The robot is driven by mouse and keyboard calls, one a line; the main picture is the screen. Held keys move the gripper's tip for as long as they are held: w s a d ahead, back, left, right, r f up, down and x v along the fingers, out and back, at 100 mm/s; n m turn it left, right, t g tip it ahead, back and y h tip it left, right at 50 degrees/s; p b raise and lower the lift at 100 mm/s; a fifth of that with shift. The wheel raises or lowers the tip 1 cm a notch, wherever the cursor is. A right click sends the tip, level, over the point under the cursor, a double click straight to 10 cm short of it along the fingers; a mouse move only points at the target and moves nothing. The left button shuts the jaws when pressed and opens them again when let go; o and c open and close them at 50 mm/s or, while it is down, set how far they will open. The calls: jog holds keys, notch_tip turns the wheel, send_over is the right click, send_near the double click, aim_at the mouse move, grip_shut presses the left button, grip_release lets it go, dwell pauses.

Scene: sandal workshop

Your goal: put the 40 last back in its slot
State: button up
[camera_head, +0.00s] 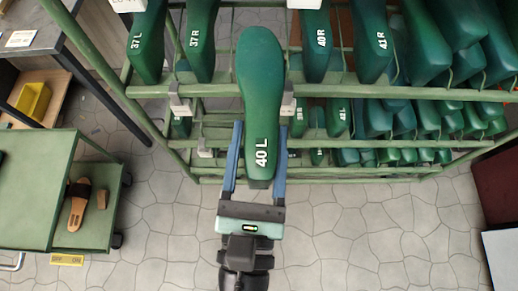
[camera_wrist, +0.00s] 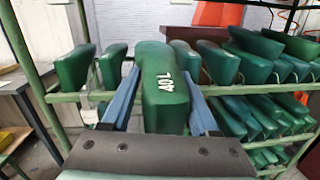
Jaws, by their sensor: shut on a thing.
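A green last marked 40 L (camera_head: 260,95) is held upright between the two blue fingers of my gripper (camera_head: 259,160). It also shows in the wrist view (camera_wrist: 163,88), with its label facing the camera and my gripper (camera_wrist: 165,105) shut around it. The last is in front of the green rack (camera_head: 225,90). On the upper row, 37 L (camera_head: 147,45) and 37 R (camera_head: 199,40) stand to its left, and 40 R (camera_head: 318,42) and 41 R (camera_head: 371,42) to its right. The held last hides the part of the row between 37 R and 40 R.
Lower rack rows hold several more green lasts (camera_head: 375,118). A green cart (camera_head: 40,195) with a sandal (camera_head: 78,205) on its lower shelf stands at the left, below a table (camera_head: 35,40) and yellow bin (camera_head: 33,100). The tiled floor (camera_head: 350,235) in front is clear.

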aim_at(259, 73)
jog(key=shift+w+r+p, duration=0.15)
jog(key=shift+w+p, duration=1.3)
jog(key=shift+w, duration=1.4)
jog(key=shift+w+r+p, duration=0.15)
jog(key=shift+w+p, duration=1.3)
jog(key=shift+w, duration=1.4)
jog(key=shift+w+f, duration=0.35)
jog(key=shift+w, duration=1.5)
jog(key=shift+w+f, duration=0.3)
jog(key=shift+w, duration=1.55)
jog(key=shift+w+f, duration=0.35)
jog(key=shift+w, duration=1.5)
jog(key=shift+f+b, duration=0.4)
jog(key=shift+b, duration=0.05)
jog(key=o, duration=1.5)
jog(key=shift+c, duration=0.2)
jog(key=s+b, duration=0.1)
jog(key=s, duration=0.3)
jog(key=s+a+f+b, duration=0.1)
jog(key=s, duration=0.3)
jog(key=s+b, duration=0.1)
jog(key=s, duration=0.3)
jog(key=shift+a+f, duration=0.15)
jog(key=shift+f, duration=0.05)
jog(key=shift+s+r, duration=0.1)
jog(key=shift+s, duration=0.4)
